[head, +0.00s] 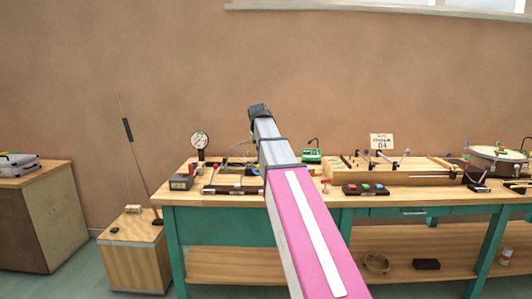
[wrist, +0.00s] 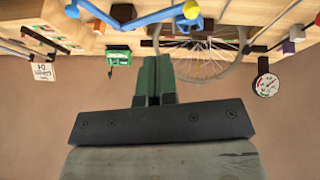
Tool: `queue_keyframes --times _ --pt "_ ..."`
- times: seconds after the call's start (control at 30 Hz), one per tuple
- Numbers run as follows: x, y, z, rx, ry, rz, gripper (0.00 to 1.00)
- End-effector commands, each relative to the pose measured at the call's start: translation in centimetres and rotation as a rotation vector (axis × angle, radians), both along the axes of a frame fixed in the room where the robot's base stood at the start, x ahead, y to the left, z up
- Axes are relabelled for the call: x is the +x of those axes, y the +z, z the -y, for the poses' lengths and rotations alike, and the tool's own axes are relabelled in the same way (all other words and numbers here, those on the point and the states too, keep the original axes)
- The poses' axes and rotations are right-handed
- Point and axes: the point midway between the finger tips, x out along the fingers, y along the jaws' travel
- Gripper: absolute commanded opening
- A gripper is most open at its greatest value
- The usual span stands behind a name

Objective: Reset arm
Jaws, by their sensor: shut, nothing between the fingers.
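My arm reaches up and away over the workbench (head: 225,212) in the head view. In that view the fingers are hidden behind the arm's dark end. In the wrist view my gripper (wrist: 153,82) has its two green fingers shut together with nothing between them. That view appears upside down, with the wall and bench items beyond the fingers. A spoked wheel (wrist: 204,62) lies past the fingertips, and a green box (wrist: 111,52) is to their left. I see no contact between the fingers and anything on the bench.
A round gauge (head: 200,141) stands at the bench's left. A wooden long box (head: 400,172), a sign card (head: 382,141), a block with coloured buttons (head: 365,190) and a drum (head: 497,154) stand to the right. A wooden crate (head: 133,258) with a thin rod is on the floor left.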

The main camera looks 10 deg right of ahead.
Motion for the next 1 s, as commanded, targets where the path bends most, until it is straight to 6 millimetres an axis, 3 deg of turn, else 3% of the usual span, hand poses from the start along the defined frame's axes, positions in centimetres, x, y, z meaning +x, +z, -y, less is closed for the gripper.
queue_keyframes --times 0.43,0.57,0.67,1.0 --pt "-0.3 0.5 -0.2 -0.001 0.000 0.000 0.00" --pt "-0.6 -0.4 -0.3 0.002 0.002 -0.007 0.00" --pt "-1.3 -3.0 -0.6 0.010 0.011 -0.030 0.00" --pt "-6.2 -17.0 -2.2 0.059 0.064 -0.152 0.00"
